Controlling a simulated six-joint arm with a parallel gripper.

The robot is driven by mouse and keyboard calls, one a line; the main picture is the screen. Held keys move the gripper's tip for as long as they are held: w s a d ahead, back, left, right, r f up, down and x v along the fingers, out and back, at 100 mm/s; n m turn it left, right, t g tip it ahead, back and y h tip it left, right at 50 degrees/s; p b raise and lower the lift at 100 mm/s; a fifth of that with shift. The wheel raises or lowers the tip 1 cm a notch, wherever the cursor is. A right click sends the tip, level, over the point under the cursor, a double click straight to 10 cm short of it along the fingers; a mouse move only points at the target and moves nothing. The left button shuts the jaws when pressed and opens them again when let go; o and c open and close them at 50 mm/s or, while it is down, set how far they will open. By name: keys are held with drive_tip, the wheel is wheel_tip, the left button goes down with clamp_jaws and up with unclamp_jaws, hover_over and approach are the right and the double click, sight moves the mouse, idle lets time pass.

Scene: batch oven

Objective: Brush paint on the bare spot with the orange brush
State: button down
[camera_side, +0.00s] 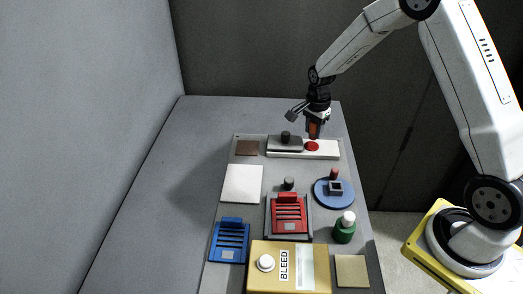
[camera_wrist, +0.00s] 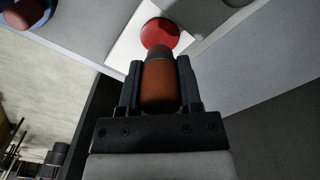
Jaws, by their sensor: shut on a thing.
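My gripper (camera_side: 314,117) is shut on the orange brush (camera_side: 313,130) and holds it above the far right of the board. In the wrist view the orange brush (camera_wrist: 160,85) sits between the two black fingers (camera_wrist: 160,88), its dark end pointing toward a red round spot (camera_wrist: 160,33). The red spot (camera_side: 311,146) lies on a long white panel (camera_side: 328,152), just below the brush in the side view. I cannot tell whether the brush touches it. A grey block with a black knob (camera_side: 285,142) covers the panel's left part. I cannot identify a bare spot for certain.
A blue round dish (camera_side: 322,199) bears a small grey block and a red-topped piece. A red slotted unit (camera_side: 289,213), blue slotted unit (camera_side: 229,240), green bottle (camera_side: 344,232) and yellow BLEED box (camera_side: 258,283) stand nearer. White (camera_side: 242,183), brown (camera_side: 247,148) and tan (camera_side: 352,270) squares lie flat.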

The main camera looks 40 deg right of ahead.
drive_tip(key=shift+r, duration=1.9)
drive_tip(key=shift+a, duration=0.15)
drive_tip(key=s+a+r+n, duration=0.1)
drive_tip(key=s+a+n, duration=0.5)
drive_tip(key=a+n, duration=0.5)
drive_tip(key=shift+s+a+r+n, duration=0.15)
drive_tip(key=shift+a+r+n, duration=0.2)
drive_tip(key=shift+n, duration=3.05)
drive_tip(key=shift+a+f, duration=0.1)
drive_tip(key=shift+a, duration=0.05)
drive_tip(key=s+a, duration=0.4)
drive_tip(key=a, duration=0.3)
drive_tip(key=s+a+f, duration=0.1)
drive_tip(key=s+a, duration=0.3)
drive_tip(key=a, duration=0.4)
